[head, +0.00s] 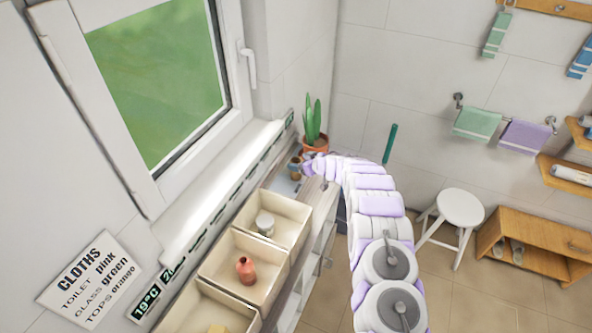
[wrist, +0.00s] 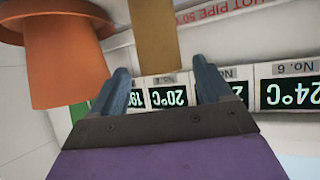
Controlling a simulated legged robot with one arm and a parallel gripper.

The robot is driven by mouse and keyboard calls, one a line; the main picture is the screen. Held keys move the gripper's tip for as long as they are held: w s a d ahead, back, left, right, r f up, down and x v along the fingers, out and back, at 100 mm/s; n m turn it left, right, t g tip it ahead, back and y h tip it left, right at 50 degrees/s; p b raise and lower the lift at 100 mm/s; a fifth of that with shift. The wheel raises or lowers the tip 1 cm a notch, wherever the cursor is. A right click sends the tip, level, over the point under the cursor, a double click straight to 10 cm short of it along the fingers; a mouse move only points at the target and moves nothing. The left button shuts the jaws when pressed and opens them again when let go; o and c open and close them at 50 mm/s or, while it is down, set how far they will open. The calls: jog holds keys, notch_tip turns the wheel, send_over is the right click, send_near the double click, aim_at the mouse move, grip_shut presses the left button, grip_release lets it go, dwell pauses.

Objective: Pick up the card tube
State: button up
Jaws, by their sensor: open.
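The card tube (wrist: 153,38) appears as a plain tan-brown cylinder at the top middle of the wrist view, cut off by the frame edge. My gripper (wrist: 160,68) is open, with its two blue-grey fingers apart and nothing clamped between them. The tube's near end shows at about the gap between the fingertips; whether it is within their depth I cannot tell. In the head view my gripper (head: 307,165) is at the far end of the counter, small and partly hidden by my arm. A small brown and blue item (head: 295,167) beside it may include the tube.
An orange plant pot (wrist: 57,55) is close on the left in the wrist view; it stands with its plant (head: 313,122) in the far corner. Temperature displays (wrist: 170,97) line the wall. Cream bins (head: 230,268) hold a red bottle (head: 245,270) and a jar (head: 265,224).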

jog(key=shift+w+a+f, duration=0.15)
jog(key=shift+w+a, duration=0.05)
jog(key=shift+a, duration=0.05)
jog(key=shift+c, duration=0.2)
jog(key=c, duration=1.3)
